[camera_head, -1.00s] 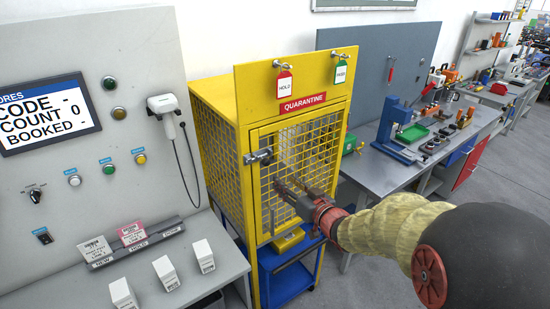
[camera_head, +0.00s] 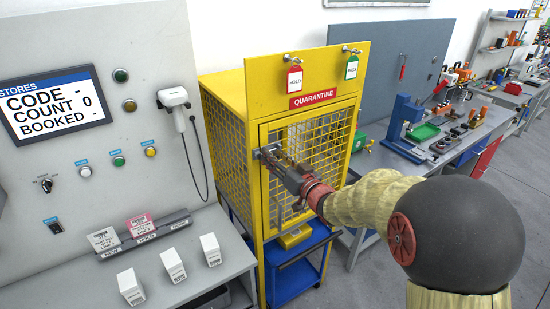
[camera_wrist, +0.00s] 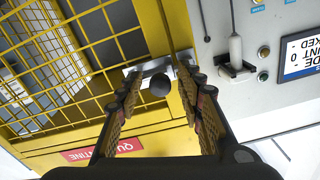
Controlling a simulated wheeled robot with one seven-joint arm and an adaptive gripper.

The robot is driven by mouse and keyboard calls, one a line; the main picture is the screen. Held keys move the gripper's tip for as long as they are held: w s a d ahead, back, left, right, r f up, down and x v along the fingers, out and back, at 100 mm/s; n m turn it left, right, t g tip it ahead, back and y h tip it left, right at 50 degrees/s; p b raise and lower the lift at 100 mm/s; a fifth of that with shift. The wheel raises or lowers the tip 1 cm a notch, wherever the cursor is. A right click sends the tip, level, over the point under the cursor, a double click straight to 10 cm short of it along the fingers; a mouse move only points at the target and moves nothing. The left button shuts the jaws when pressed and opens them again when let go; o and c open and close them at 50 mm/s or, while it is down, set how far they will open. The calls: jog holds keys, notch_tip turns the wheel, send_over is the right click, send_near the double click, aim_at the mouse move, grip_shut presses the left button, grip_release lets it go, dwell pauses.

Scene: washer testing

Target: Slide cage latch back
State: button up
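The yellow mesh quarantine cage (camera_head: 307,82) stands in the middle with its door (camera_head: 340,125) closed. Its metal latch (camera_wrist: 150,68), with a dark round knob (camera_wrist: 159,85), is on the door's edge. In the head view my gripper (camera_head: 272,154) is at the latch and hides most of it. In the wrist view my gripper (camera_wrist: 162,78) is open, its two fingers on either side of the knob. A gap shows between the knob and each finger; I cannot tell whether the fingertips touch the latch plate.
Red HOLD (camera_head: 295,79) and green PASS (camera_head: 351,67) tags hang on the cage top. A grey stores panel (camera_head: 150,45) with a hand scanner (camera_head: 175,100) stands close on the left. A blue cart (camera_head: 293,282) is beneath the cage. A workbench (camera_head: 400,163) is at right.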

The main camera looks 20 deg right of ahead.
jog(key=c, duration=0.3)
grip_shut()
dwell(0.7)
